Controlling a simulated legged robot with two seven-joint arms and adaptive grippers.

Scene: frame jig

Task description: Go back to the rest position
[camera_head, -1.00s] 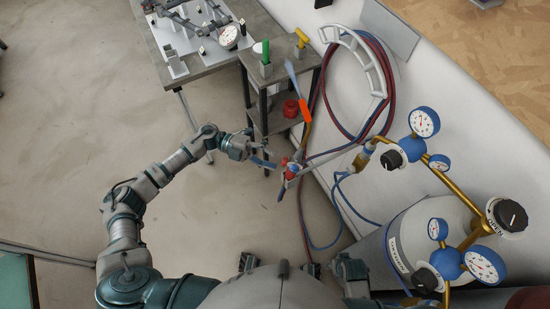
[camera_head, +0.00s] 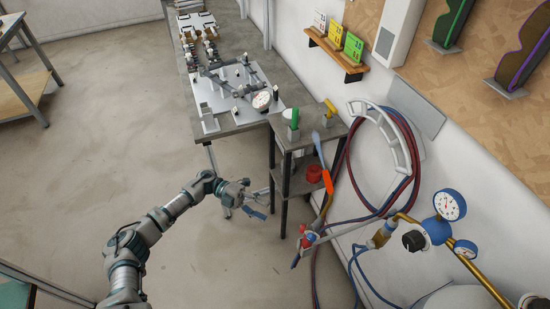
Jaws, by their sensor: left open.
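My left arm comes in from the lower left. My left gripper (camera_head: 262,205) is open and appears empty, in front of the small side table's legs and left of the torch. The torch (camera_head: 305,240), with red and blue parts, is by the wall below the side table, apart from the gripper. My right gripper is not in view.
The small side table (camera_head: 300,133) carries a green-handled and a yellow-handled tool, with a red item (camera_head: 314,173) on its lower shelf. The workbench with the frame jig (camera_head: 235,90) stands behind. Hoses (camera_head: 345,160), a gauge (camera_head: 449,205) and brass pipes line the right.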

